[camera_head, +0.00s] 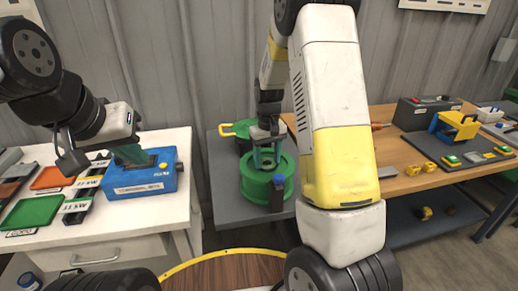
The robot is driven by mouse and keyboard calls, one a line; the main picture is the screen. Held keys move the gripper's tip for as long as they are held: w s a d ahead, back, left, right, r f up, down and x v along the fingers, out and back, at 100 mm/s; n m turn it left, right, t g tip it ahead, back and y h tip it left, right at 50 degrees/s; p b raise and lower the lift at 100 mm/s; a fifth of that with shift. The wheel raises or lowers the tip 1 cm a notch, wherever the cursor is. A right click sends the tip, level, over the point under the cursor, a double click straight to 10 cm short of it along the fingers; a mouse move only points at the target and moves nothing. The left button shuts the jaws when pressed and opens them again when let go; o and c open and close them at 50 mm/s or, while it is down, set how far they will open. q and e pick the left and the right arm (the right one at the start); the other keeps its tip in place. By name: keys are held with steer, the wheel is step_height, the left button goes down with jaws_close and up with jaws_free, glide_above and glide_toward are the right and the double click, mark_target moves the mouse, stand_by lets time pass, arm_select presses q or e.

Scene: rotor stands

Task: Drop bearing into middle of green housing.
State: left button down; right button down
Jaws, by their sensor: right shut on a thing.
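The green housing (254,187) is a round green part with a raised centre. It stands on a grey stand in the middle of the view. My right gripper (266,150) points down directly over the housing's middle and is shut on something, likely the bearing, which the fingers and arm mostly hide. I cannot tell how far the held part is above or inside the housing. My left gripper (100,146) is at the left over the white table, beside a blue box. A dark green piece shows near its tip, and its jaw opening is unclear.
The blue box (140,184) sits on the white table (160,213) with green and orange trays. A dark, blue-topped post (277,192) stands close to the housing's front right. Another green part (243,130) is behind. A wooden bench (400,155) at right holds yellow parts.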

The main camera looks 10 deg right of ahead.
steer(key=shift+f, duration=0.2)
steer(key=c, duration=0.5)
jaws_free()
steer(key=shift+s, duration=0.1)
steer(key=shift+f, duration=0.15)
steer(key=shift+s+a, duration=0.1)
steer(key=shift+a, duration=0.05)
steer(key=s+r+t+y, duration=0.1)
steer(key=s+r, duration=0.3)
steer(key=r, duration=1.4)
steer(key=s+a+r+m+t, duration=0.1)
steer(key=s+r+t, duration=0.1)
steer(key=s, duration=0.8)
steer(key=s+a+r+m+t+y, duration=0.1)
steer(key=s+r+t, duration=0.2)
steer(key=s, duration=0.6)
steer(key=shift+s+r, duration=0.3)
steer(key=shift+s, duration=0.1)
